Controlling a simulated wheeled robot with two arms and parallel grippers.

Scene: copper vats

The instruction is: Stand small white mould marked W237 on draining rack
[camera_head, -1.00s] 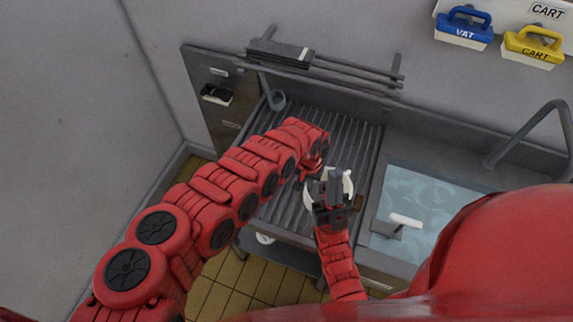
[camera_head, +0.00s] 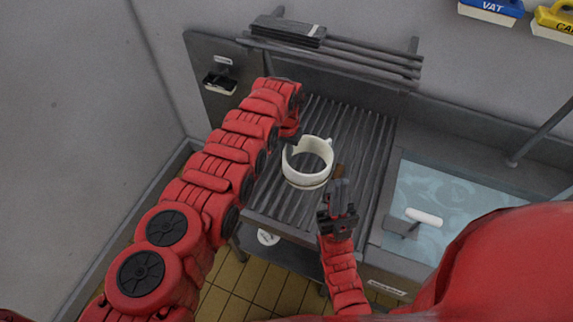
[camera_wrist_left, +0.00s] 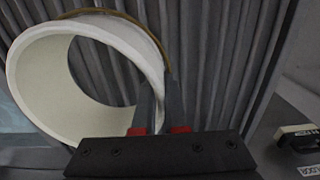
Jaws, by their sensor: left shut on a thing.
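A white ring-shaped mould (camera_head: 303,181) is over the ribbed grey draining surface (camera_head: 362,150) in the head view. In the left wrist view the mould (camera_wrist_left: 45,85) is tilted, its open mouth facing the camera, with a brown band round its far edge. No marking on it is readable. My left gripper (camera_head: 290,148) is shut on the mould's wall; its fingers (camera_wrist_left: 158,115) straddle the rim in the wrist view. Whether the mould touches the ribs is unclear. My right gripper (camera_head: 338,192) is just right of and below the mould, apparently clear of it; its jaw opening is unclear.
A water-filled basin (camera_head: 455,195) with a white-handled tool (camera_head: 424,216) at its edge lies to the right. Dark bars (camera_head: 345,58) run along the wall behind. The ribbed surface right of the mould is clear.

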